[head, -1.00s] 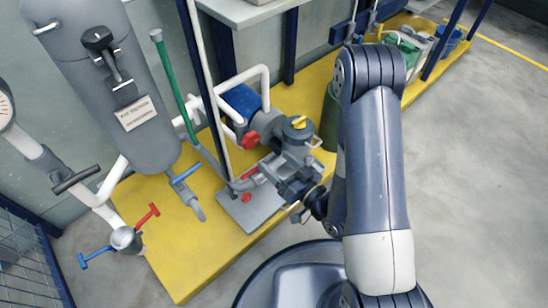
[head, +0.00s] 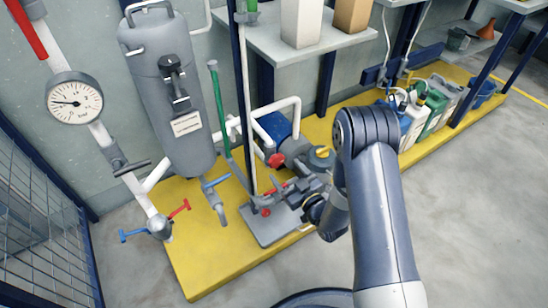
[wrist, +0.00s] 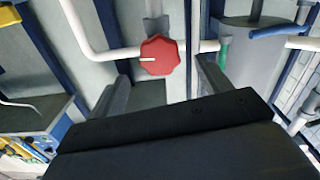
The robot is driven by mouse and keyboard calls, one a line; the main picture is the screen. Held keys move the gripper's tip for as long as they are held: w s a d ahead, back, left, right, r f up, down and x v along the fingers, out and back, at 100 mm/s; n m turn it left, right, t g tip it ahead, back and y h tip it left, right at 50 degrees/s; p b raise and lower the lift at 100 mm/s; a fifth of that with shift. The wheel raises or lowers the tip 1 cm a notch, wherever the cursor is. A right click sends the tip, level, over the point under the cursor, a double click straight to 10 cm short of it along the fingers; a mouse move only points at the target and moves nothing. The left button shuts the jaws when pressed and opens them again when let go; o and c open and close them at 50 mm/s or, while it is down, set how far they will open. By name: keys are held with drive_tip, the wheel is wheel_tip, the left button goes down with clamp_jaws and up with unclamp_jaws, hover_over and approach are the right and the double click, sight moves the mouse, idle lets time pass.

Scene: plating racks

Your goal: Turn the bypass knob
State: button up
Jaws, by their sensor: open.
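A red knob (wrist: 160,56) with scalloped edges and a white mark pointing left sits on a white pipe in the wrist view. A red knob also shows beside the blue pump in the head view (head: 275,160); no label on it is readable. My gripper (wrist: 165,82) is open and empty. Its two fingers frame the red knob left and right, and the knob appears beyond the tips, apart from them. In the head view my gripper (head: 287,191) is just below and right of the knob by the pump.
The blue pump (head: 272,128) stands on the yellow platform (head: 205,268). A grey tank (head: 172,90), a round gauge (head: 75,102), a green hose (head: 218,105) and a dark post crowd the left. Jugs (head: 438,100) stand at the right. The grey floor in front is clear.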

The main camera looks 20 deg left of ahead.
sight(272, 156)
drive_tip(key=b+x, duration=0.1)
drive_tip(key=x, duration=0.7)
drive_tip(key=shift+w+a+b, duration=0.2)
drive_tip(key=shift+a+b, duration=0.15)
drive_tip(key=shift+b, duration=0.05)
drive_tip(key=shift+c, duration=0.3)
drive_tip(key=c, duration=0.9)
